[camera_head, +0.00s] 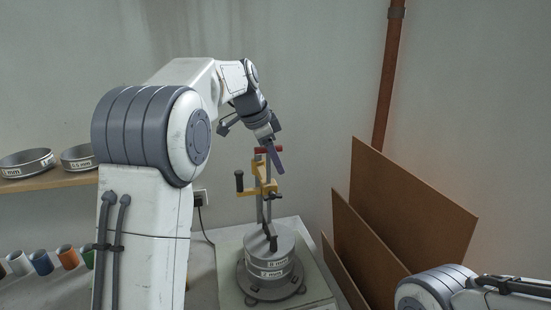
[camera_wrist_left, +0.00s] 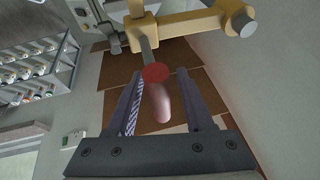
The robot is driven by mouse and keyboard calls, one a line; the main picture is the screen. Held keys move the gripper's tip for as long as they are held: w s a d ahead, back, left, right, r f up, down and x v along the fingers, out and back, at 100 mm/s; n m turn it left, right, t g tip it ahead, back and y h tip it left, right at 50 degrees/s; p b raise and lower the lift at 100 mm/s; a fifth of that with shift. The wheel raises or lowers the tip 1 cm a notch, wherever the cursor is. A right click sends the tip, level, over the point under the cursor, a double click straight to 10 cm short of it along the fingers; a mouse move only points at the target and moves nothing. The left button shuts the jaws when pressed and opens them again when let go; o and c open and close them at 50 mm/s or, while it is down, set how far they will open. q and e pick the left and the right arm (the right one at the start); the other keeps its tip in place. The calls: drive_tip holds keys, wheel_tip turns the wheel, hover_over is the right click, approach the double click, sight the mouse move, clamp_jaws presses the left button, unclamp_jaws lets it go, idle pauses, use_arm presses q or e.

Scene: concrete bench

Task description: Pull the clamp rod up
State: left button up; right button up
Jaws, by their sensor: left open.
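The clamp rod (camera_head: 259,208) stands upright over a stack of round metal sieves (camera_head: 268,254) on a dark round base. A yellow clamp bracket (camera_head: 262,188) is around the rod, with a black knob at its left. A red handle (camera_head: 258,150) is at the top. My left gripper (camera_head: 277,157) is tilted down close to this handle and partly hides it. In the left wrist view, the red end (camera_wrist_left: 155,73) of the handle shows between the open fingers of my left gripper (camera_wrist_left: 158,80), with gaps at both sides. My right gripper is out of view.
Brown boards (camera_head: 400,205) lean on the wall at the right. A wooden shelf (camera_head: 50,182) with sieves is at the left, above several coloured cups (camera_head: 66,257). My right arm shows at the lower right. Air around the rod's upper part is clear.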

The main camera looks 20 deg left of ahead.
use_arm(q)
drive_tip(key=shift+c, duration=0.4)
clamp_jaws()
idle(1.0)
